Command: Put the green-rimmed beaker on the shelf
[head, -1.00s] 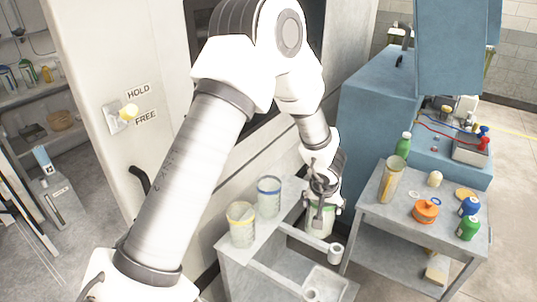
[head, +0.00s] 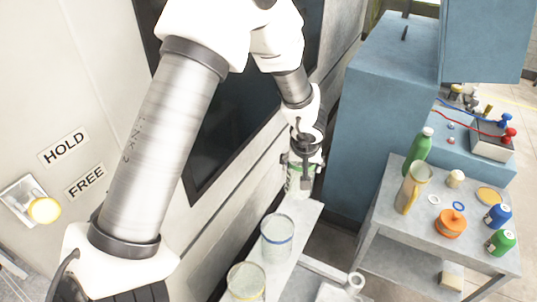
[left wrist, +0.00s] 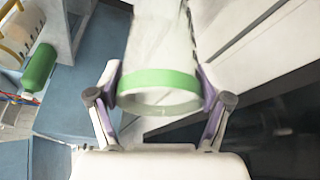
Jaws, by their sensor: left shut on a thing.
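The green-rimmed beaker (left wrist: 158,80) is clear with a green band at its rim. My left gripper (left wrist: 160,92) is shut on it near the rim, one finger on each side. In the head view my left gripper (head: 303,165) holds the beaker (head: 297,182) past the far end of a narrow grey shelf (head: 305,222), partly hiding it. A blue-rimmed beaker (head: 278,238) and a yellow-rimmed beaker (head: 246,282) stand on that shelf. My right gripper is not in view.
A grey cart (head: 388,232) at the right carries a green bottle (head: 418,150), a tall beaker (head: 411,190), an orange container (head: 451,223) and several small items. A dark panel (head: 245,120) is in the wall beside my left arm. The shelf's far end is bare.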

